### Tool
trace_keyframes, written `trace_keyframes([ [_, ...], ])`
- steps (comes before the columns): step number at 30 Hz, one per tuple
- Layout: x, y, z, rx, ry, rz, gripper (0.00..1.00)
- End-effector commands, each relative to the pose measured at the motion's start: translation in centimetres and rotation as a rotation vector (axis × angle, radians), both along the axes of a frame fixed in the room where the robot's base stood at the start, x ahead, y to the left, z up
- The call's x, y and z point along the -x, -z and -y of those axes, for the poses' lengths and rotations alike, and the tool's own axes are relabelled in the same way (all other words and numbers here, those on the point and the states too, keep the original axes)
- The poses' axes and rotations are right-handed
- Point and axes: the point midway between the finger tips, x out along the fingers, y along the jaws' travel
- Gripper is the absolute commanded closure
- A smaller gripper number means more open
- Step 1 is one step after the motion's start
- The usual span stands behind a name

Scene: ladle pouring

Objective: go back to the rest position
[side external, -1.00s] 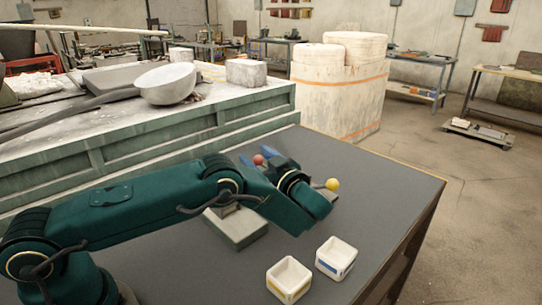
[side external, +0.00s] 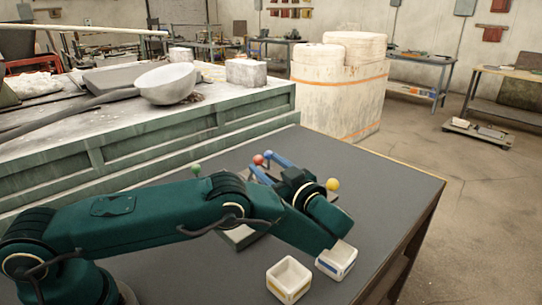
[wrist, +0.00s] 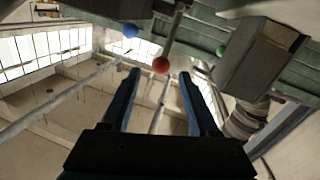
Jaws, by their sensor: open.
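My gripper (side external: 263,164) has two blue fingers spread apart with nothing held between them. It is over the middle of the dark table, pointing toward the back left. In the wrist view its fingertips (wrist: 160,76) are apart, and a red ball (wrist: 161,65) on a thin grey rod shows just past the gap. The red ball (side external: 257,159) also shows beside the fingers in the side view, and I cannot tell the exact distance. A blue ball (side external: 268,154) is close by. My arm hides part of the scene below.
A grey block-like stand (side external: 240,236) is partly behind my arm. A green ball (side external: 196,168) and a yellow ball (side external: 333,184) are on either side. Two white cups, one yellow-striped (side external: 289,280) and one blue-striped (side external: 337,260), stand in front. The table's right is clear.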

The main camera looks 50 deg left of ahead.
Motion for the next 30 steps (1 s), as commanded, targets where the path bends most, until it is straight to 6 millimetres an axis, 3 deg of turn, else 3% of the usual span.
trace_keyframes([
  [4,-0.1,-1.2,-0.6,0.013,-0.017,0.030,0.39],
  [7,-0.3,-4.0,-1.4,0.042,-0.039,0.095,0.39],
  [13,-1.3,-13.2,-3.8,0.076,0.015,0.263,0.39],
  [20,-2.9,-23.5,-5.2,0.100,0.275,0.434,0.39],
  [24,-3.0,-29.3,-4.7,0.099,0.479,0.498,0.39],
  [30,-1.3,-35.2,-1.9,0.083,0.800,0.501,0.39],
])
